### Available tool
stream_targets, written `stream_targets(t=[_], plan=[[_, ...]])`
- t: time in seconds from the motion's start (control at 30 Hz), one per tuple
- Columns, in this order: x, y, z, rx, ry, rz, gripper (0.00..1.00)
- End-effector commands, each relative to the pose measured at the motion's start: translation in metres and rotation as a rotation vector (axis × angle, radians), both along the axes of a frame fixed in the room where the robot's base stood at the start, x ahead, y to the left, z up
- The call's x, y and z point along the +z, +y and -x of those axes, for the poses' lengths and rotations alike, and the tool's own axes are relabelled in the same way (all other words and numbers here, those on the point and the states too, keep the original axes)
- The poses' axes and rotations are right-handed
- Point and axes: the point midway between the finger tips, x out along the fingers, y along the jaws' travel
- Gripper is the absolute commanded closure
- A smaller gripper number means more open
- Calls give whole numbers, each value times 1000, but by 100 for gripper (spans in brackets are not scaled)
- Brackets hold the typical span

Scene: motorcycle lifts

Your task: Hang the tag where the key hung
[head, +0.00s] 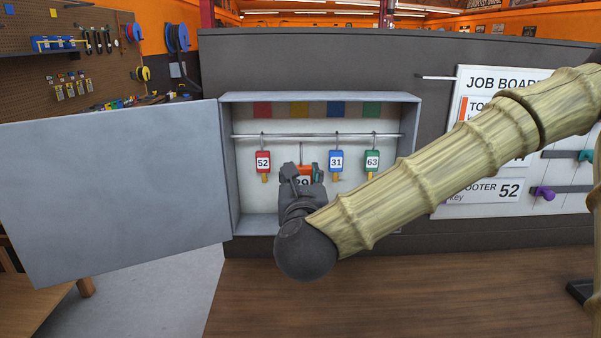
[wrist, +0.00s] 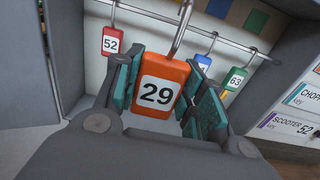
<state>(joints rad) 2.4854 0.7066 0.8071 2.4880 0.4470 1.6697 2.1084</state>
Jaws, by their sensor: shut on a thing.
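My gripper (head: 303,188) is shut on an orange tag marked 29 (wrist: 160,88), with its fingers on both sides of the tag. In the head view the tag (head: 304,173) is partly hidden behind my gripper. A metal hook (wrist: 182,28) rises from the tag's top; in the wrist view it crosses in front of the rail and leaves the frame. I cannot tell whether the hook rests on the rail (head: 310,136). Red tag 52 (head: 263,161), blue tag 31 (head: 336,160) and green tag 63 (head: 372,160) hang on the rail, with keys below them.
The grey cabinet (head: 227,165) stands open, its door (head: 110,185) swung left. Red, orange-brown, blue and green patches line its back above the rail. A job board (head: 475,140) with coloured pegs is at the right, partly behind my arm. A wooden surface (head: 420,290) lies in front.

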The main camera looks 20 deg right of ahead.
Motion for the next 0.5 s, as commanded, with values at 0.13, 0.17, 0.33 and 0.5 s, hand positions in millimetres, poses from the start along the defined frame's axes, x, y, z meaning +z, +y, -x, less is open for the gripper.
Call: stream_targets(t=[0.13, 0.17, 0.33, 0.5], plan=[[0, -2, -6, -1, 1, 1, 79], [0, -2, -8, 0, 2, 0, 79], [1, -5, -17, 0, 0, 1, 79], [1, -8, -27, 0, 1, 1, 79]])
